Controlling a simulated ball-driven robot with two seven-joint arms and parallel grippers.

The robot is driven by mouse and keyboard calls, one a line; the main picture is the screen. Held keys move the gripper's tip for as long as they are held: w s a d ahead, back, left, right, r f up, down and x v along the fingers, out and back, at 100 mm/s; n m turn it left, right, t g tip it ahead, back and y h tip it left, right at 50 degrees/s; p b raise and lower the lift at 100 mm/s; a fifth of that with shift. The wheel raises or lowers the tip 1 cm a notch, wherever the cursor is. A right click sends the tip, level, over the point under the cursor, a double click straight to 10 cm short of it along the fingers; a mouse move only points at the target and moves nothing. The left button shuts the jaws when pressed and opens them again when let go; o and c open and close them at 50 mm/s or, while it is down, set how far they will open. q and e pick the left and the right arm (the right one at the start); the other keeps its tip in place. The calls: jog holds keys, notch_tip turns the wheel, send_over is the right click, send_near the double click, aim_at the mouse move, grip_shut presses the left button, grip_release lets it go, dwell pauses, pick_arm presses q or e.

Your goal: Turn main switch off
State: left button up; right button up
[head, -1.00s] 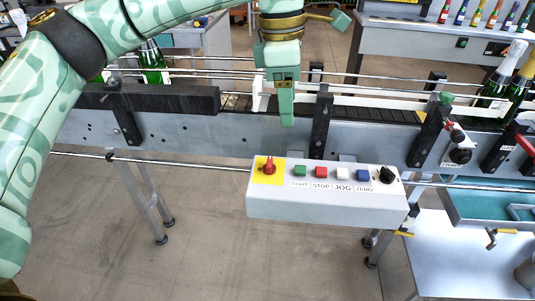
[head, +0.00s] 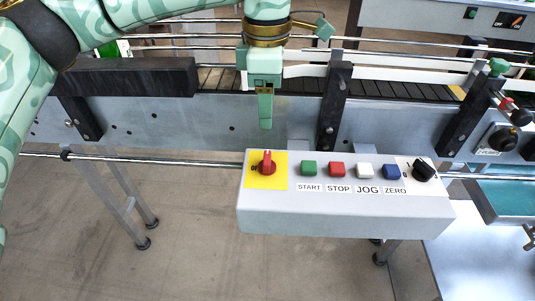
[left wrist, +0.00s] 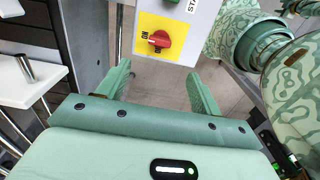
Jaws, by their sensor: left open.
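The main switch is a red rotary knob (head: 267,164) on a yellow plate (head: 252,183) at the left end of the control box. Its handle points up in the head view, toward ON; the OFF mark lies to its left. The knob also shows in the left wrist view (left wrist: 161,39), with ON and OFF readable. My left gripper (head: 265,126) points down behind the knob in the head view, apart from it. In the left wrist view its two fingers (left wrist: 160,82) are spread and empty, with the knob beyond the gap between them. My right gripper is not in view.
The white control box (head: 345,222) also carries START (head: 309,168), STOP (head: 337,169), JOG and ZERO buttons and a black knob (head: 423,169). A conveyor (head: 215,118) with rails and black brackets runs behind it. Floor is free in front.

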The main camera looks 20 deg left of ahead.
pick_arm(q)
jog(key=b, duration=0.3)
send_near(267, 157)
notch_tip(267, 157, down, 5)
jog(key=shift+f, duration=0.2)
notch_tip(267, 157, down, 3)
jog(key=shift+r+b, duration=0.2)
jog(key=shift+b, duration=0.55)
jog(key=shift+f, duration=0.6)
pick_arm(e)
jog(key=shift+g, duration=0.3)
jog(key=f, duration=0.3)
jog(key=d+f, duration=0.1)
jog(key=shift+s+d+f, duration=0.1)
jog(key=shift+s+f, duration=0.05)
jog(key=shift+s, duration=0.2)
pick_arm(q)
jog(key=shift+r, duration=0.1)
jog(key=c, duration=1)
